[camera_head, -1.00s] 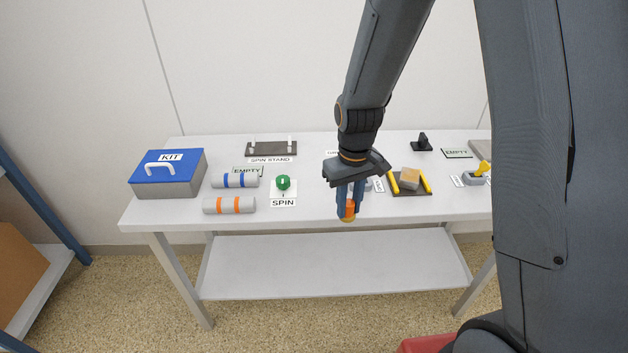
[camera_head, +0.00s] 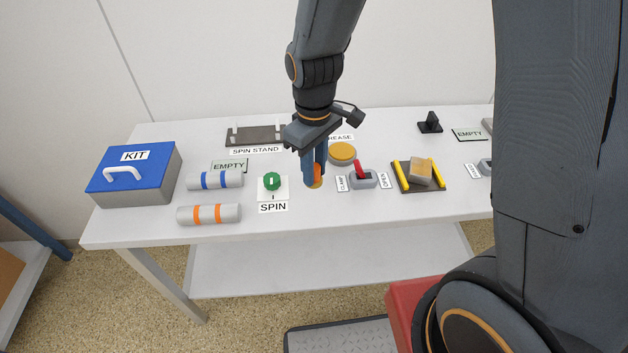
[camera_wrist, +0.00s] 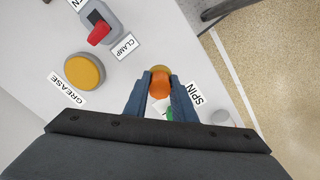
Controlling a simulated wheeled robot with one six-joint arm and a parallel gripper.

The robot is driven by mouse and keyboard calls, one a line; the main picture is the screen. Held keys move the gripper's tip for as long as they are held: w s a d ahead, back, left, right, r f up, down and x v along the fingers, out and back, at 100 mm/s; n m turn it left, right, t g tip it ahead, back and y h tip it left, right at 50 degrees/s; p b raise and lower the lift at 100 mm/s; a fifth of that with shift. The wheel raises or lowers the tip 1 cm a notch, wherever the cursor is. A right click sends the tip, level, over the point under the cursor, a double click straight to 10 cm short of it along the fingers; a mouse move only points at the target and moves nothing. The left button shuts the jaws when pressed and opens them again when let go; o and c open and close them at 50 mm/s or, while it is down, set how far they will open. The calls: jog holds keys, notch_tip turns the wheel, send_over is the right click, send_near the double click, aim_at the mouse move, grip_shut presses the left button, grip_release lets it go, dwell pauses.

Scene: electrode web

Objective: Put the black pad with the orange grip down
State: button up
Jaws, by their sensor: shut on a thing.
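My gripper (camera_head: 314,176) is shut on an orange grip (camera_wrist: 159,88), which shows between the two blue-grey fingers in both views. An amber-yellow rounded part (camera_wrist: 160,70) of the pad shows just beyond the grip; I see no black on it. In the head view the held pad (camera_head: 315,184) appears over the white table (camera_head: 330,206), between the green SPIN knob and the red-lever switch. I cannot tell whether it touches the tabletop.
The SPIN knob (camera_head: 272,181) is left of my gripper; the CLAMP switch (camera_head: 362,178) is right. The yellow-topped GREASE tin (camera_head: 342,152) is behind. Banded rollers (camera_head: 209,215) and a blue-lidded KIT box (camera_head: 134,176) are left; a block on a dark plate (camera_head: 420,171) is right.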

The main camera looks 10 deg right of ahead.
jog(key=shift+f+p, duration=0.35)
jog(key=shift+f, duration=1.95)
jog(key=shift+f, duration=0.1)
jog(key=o, duration=1)
notch_tip(320, 180, up, 12)
jog(key=shift+f+b, duration=0.1)
jog(key=shift+b, duration=0.5)
jog(key=s+d+m, duration=0.3)
jog(key=d+m, duration=0.1)
jog(key=d, duration=0.2)
jog(key=s+d+m+t, duration=0.1)
jog(key=s+d+m, duration=0.3)
jog(key=d, duration=0.2)
jog(key=shift+s+d+f+m, duration=0.25)
jog(key=shift+d+f+m, duration=0.05)
jog(key=shift+d+f, duration=0.05)
